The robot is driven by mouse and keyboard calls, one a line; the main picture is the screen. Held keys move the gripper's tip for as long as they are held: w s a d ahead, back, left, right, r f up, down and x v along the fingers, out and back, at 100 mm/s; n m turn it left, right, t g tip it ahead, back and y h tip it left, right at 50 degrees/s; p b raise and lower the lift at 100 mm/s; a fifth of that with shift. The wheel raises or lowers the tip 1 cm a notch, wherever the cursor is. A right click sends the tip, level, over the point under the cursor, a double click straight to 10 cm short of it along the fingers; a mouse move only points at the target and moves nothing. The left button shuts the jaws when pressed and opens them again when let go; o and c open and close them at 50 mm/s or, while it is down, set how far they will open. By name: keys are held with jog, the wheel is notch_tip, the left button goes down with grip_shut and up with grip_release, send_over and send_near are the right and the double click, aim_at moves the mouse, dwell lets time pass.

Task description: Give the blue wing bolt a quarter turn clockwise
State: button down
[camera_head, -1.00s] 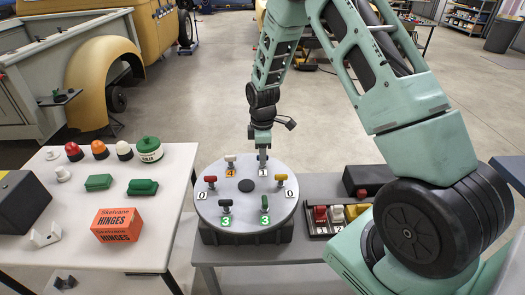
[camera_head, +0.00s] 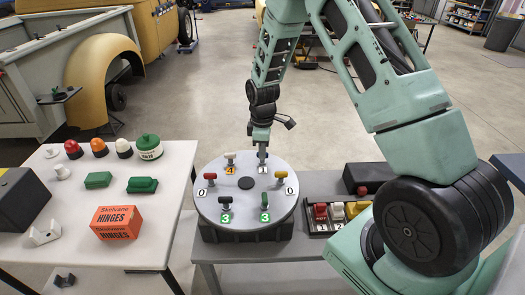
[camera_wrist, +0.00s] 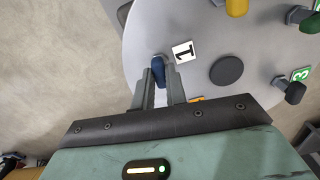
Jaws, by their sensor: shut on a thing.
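The blue wing bolt (camera_wrist: 158,72) stands near the rim of the round grey plate (camera_wrist: 205,45), beside a white label with a 1. In the wrist view my gripper (camera_wrist: 160,76) has a finger on each side of its blue wing and is shut on it. In the head view my gripper (camera_head: 263,152) points down at the far side of the plate (camera_head: 246,213). It hides most of the bolt there, so I cannot read the wing's angle from that view.
Other wing bolts ring the plate: white (camera_head: 230,157), red (camera_head: 210,178), yellow (camera_head: 280,175), black (camera_head: 226,202) and green (camera_head: 265,199). A flat dark disc (camera_head: 246,184) lies at the middle. A tray with coloured parts (camera_head: 322,228) is at the right; a table (camera_head: 75,255) is at the left.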

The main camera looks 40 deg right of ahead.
jog(key=m+b, duration=0.1)
jog(key=m, duration=0.3)
jog(key=m+b, duration=0.1)
jog(key=m, duration=0.7)
jog(key=shift+m, duration=1.8)
jog(key=shift+m, duration=0.3)
jog(key=c, duration=1.4)
grip_release()
jog(key=shift+c, duration=0.2)
